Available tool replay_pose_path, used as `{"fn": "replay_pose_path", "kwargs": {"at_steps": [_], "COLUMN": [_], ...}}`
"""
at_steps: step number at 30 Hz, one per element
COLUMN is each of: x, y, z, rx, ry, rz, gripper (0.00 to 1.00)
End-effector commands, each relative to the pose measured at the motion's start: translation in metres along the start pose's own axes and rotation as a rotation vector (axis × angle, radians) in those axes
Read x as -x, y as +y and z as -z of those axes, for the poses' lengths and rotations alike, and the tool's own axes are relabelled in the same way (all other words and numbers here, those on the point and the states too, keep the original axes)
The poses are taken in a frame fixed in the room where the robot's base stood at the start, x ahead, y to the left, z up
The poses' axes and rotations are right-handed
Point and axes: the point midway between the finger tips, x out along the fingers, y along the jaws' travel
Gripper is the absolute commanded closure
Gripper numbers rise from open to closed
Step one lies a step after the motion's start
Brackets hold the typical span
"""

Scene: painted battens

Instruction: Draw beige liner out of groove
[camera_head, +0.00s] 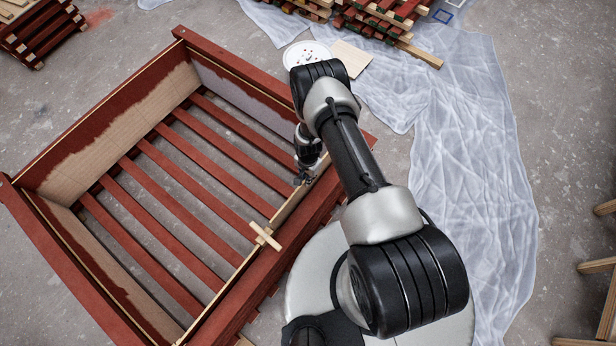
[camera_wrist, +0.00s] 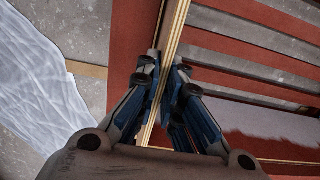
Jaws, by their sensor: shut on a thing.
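The beige liner (camera_head: 290,209) shows as a thin pale strip along the inner side of the red crate's near right wall. In the wrist view the liner (camera_wrist: 177,22) is a narrow pale edge running up between the fingers. My gripper (camera_head: 303,180) reaches down to the top of this wall near its far end. In the wrist view my gripper (camera_wrist: 168,72) has blue-and-black fingers on both sides of the strip and is shut on it. The groove is hidden by the wall and fingers. I cannot tell how far the liner is raised.
The red crate (camera_head: 95,110) has a slatted floor and partly painted inner walls. A small pale wooden cross piece (camera_head: 265,236) sits over the liner's wall. Crumpled plastic sheeting (camera_head: 470,150) covers the floor at right. Stacked battens (camera_head: 385,22) lie at the back.

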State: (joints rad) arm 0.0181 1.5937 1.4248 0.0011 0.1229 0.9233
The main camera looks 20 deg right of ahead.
Motion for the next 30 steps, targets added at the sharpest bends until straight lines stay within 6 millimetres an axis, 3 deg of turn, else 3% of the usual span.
{"fn": "replay_pose_path", "kwargs": {"at_steps": [30], "x": [0.041], "y": [-0.001], "z": [0.001], "rx": [0.0], "ry": [0.001], "rz": [0.001], "gripper": [1.0]}}
